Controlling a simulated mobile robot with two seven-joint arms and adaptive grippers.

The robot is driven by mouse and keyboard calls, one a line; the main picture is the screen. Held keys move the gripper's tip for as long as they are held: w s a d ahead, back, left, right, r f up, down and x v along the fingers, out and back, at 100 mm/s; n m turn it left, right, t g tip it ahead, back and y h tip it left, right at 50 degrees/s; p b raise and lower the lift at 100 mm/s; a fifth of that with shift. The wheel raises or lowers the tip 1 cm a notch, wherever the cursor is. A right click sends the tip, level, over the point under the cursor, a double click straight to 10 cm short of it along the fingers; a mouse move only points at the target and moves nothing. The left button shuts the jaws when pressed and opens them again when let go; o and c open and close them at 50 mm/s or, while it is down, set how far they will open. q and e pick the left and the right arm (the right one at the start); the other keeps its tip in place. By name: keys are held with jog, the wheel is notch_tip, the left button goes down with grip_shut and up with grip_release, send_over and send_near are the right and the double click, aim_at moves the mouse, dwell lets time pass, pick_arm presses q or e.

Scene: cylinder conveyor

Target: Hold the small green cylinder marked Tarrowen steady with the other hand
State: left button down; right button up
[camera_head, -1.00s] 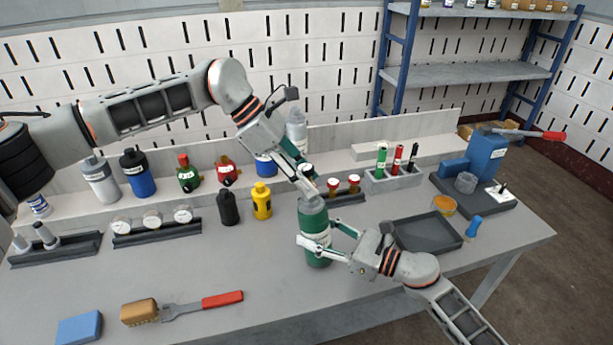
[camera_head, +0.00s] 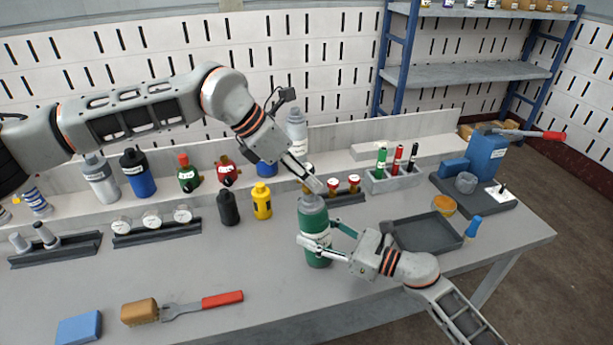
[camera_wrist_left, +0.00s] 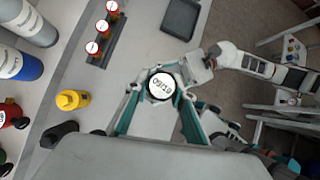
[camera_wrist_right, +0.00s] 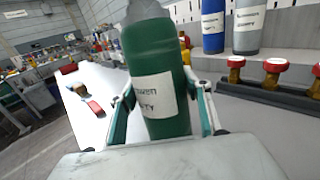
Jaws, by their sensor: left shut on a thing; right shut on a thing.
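The green cylinder (camera_head: 318,249) with a grey top stands upright on the bench in the head view. My left gripper (camera_head: 314,188) is directly above the cylinder's top. In the left wrist view its fingers (camera_wrist_left: 160,88) are shut on a round white-faced cap (camera_wrist_left: 161,87) marked "09/19". I cannot tell how this cap joins the cylinder.
A black bottle (camera_head: 228,208) and a yellow bottle (camera_head: 262,202) stand left of the cylinder. Red-topped valves (camera_head: 343,184) sit in a rack behind. A dark tray (camera_head: 428,234) lies to the right. The front bench holds a brush (camera_head: 140,312) and a blue block (camera_head: 79,328).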

pick_arm(q)
jog(key=shift+n, duration=0.3)
pick_arm(e)
jog(key=shift+f, duration=0.1)
pick_arm(q)
jog(key=n+t+y, duration=0.1)
jog(key=n, duration=0.2)
jog(key=c, duration=2.5)
grip_release()
grip_shut()
jog(key=shift+t, duration=0.3)
jog(key=shift+r, duration=0.1)
jog(key=shift+a+r, duration=0.1)
jog(key=shift+r, duration=0.2)
jog(key=shift+w+r, duration=0.1)
jog(key=shift+r, duration=0.5)
jog(key=shift+a+r, duration=0.1)
jog(key=shift+r, duration=0.2)
